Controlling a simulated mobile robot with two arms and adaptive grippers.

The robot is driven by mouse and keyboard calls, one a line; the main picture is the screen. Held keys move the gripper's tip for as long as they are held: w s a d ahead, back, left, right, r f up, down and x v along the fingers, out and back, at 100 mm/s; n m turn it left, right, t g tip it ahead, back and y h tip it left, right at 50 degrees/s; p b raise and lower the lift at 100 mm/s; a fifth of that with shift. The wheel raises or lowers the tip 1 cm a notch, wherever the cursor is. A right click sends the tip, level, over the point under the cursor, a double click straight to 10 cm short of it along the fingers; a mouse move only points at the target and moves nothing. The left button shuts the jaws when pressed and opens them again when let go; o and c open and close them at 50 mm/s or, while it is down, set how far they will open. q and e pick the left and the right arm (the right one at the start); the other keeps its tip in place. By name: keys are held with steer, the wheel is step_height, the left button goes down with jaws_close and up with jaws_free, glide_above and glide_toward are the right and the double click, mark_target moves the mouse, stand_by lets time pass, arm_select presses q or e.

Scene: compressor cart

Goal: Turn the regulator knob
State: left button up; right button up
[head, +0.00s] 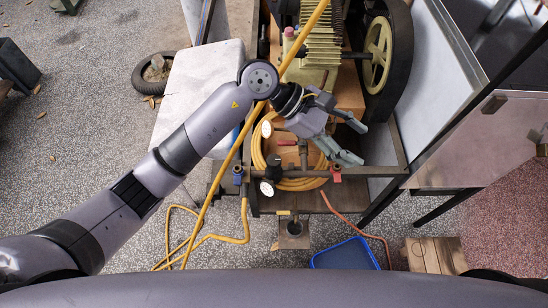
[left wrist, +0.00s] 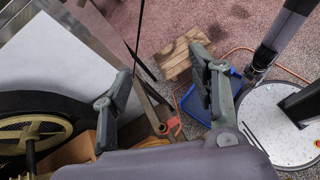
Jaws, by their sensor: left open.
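A regulator with a dark body (head: 273,167) sits on the front rail of the compressor cart, with a white-faced gauge (head: 267,188) below it. I cannot clearly tell its knob from the body at this size. A blue fitting (head: 237,171) is at the rail's left end. A red handle (head: 336,174) is further right on the rail; it also shows in the left wrist view (left wrist: 168,126). My left gripper (head: 360,143) is open and empty, above the cart's right part, to the right of the regulator and apart from it. Its spread fingers (left wrist: 162,72) show in the wrist view.
A coiled yellow hose (head: 262,150) lies in the cart behind the rail. The flywheel (head: 378,52) stands at the back right. A blue tray (head: 345,256) and a wooden crate (head: 435,255) are on the floor in front. A metal panel (head: 485,140) stands at right.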

arm_select(q)
steer(key=w+a+f+m+t+y, duration=0.2)
steer(key=w+a+f+m+y, duration=0.15)
steer(key=a+y, duration=0.4)
steer(key=t+y, duration=0.1)
steer(key=y, duration=0.3)
glide_above(274, 160)
steer(key=shift+m, duration=0.25)
step_height(274, 160, down, 16)
steer(key=p, duration=0.4)
steer(key=shift+f+p, duration=0.15)
steer(key=shift+p, duration=0.25)
steer(key=shift+f, duration=0.8)
steer(key=shift+c, duration=0.2)
